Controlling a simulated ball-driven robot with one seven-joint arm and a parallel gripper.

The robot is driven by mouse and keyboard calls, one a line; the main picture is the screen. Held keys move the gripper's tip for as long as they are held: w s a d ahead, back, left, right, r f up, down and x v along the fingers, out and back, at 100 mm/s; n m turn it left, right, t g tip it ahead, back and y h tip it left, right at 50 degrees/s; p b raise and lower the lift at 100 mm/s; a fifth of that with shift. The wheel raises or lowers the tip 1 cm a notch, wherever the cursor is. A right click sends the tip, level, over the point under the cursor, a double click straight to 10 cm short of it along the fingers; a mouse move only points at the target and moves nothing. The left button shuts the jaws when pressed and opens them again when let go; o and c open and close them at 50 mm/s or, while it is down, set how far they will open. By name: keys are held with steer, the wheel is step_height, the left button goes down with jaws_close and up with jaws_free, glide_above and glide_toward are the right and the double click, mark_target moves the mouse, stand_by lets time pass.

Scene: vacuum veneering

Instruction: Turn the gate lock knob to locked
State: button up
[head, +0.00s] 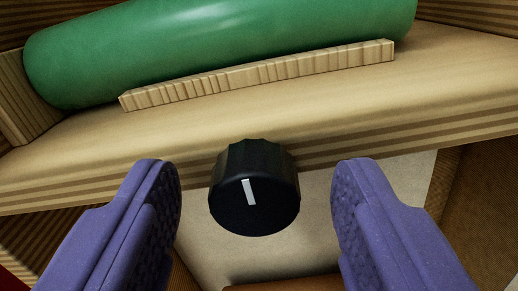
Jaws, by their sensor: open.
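The gate lock knob (254,190) is a black, ridged round knob with a white pointer line on its face. It sits at the front edge of a wooden shelf, in the middle of the head view. The line points nearly straight up in the picture, its top leaning slightly left. My gripper (257,195) is open, with one purple textured finger on each side of the knob. A gap shows between each finger and the knob, so neither appears to touch it. No lock markings are visible around the knob.
A green cylinder (220,45) lies on the wooden shelf (240,125) behind the knob. A ribbed wooden strip (260,75) lies in front of the cylinder. A pale panel (325,215) shows below the shelf edge, with brown surfaces at both sides.

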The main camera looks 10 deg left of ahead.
steer(key=shift+w, duration=0.15)
steer(key=c, duration=1)
steer(key=shift+c, duration=0.2)
